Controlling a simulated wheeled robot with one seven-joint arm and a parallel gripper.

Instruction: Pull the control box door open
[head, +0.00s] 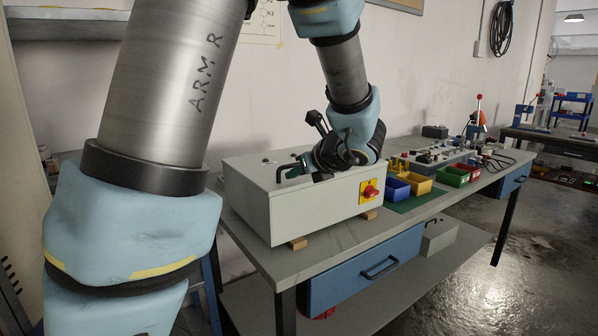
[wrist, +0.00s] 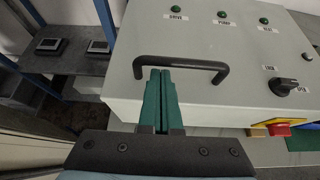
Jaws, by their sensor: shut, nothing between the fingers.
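The grey control box (head: 290,211) lies on the workbench on small wooden blocks. Its door (wrist: 200,45) is the top face and looks closed. A black bar handle (wrist: 180,60) stands up from the door near its edge; it also shows in the head view (head: 286,170). My gripper (wrist: 160,72) is shut and empty, its green fingertips right at the left part of the handle bar. I cannot tell whether they touch it. A black knob (wrist: 283,87) sits right of the handle between two labels, the upper reading LOCK. The wrist partly hides the door in the head view.
A red switch on a yellow plate (head: 369,191) is on the box's front side. Blue, yellow, green and red bins (head: 396,188) stand to its right. The wall is close behind the bench (head: 330,243). A blue drawer (head: 365,268) hangs beneath.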

